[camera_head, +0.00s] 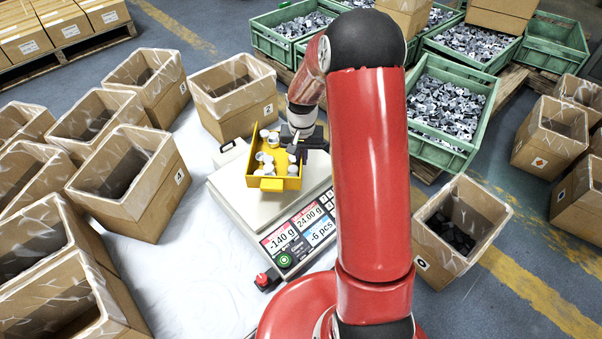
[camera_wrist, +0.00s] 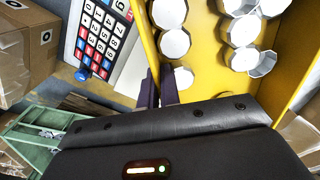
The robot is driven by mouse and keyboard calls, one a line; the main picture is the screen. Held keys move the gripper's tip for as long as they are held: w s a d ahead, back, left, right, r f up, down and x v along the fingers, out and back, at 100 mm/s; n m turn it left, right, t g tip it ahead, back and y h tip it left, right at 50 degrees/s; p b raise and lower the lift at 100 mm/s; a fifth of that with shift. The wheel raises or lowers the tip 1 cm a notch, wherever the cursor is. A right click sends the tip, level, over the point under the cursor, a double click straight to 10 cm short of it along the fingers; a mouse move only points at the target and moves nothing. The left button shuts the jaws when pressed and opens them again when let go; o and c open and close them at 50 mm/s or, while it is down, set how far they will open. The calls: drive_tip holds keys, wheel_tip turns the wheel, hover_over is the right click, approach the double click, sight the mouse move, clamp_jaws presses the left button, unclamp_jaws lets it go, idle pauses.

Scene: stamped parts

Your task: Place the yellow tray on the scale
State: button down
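The yellow tray (camera_head: 278,184) holds several white round parts and is over the platform of the scale (camera_head: 238,212) in the head view. The scale's display reads -140 g, 24.00 g and -6 pcs. My gripper (camera_head: 299,148) is at the tray's right side, with its dark fingers closed on the tray wall. In the wrist view my gripper (camera_wrist: 160,88) pinches the edge of the yellow tray (camera_wrist: 205,30), with the white parts inside it. The scale's keypad (camera_wrist: 100,32) shows beyond the tray. Any gap between tray and platform is hard to judge.
Lined cardboard boxes (camera_head: 130,185) crowd the left of the white table (camera_head: 185,285), and one box (camera_head: 235,95) stands just behind the scale. Another box (camera_head: 460,225) is at right. Green crates (camera_head: 450,105) of metal parts stand behind. The table's front left is clear.

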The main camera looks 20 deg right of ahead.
drive_tip(key=shift+f+b, duration=0.4)
drive_tip(key=shift+f, duration=3.05)
drive_tip(key=shift+f, duration=0.1)
drive_tip(key=c, duration=1.6)
unclamp_jaws()
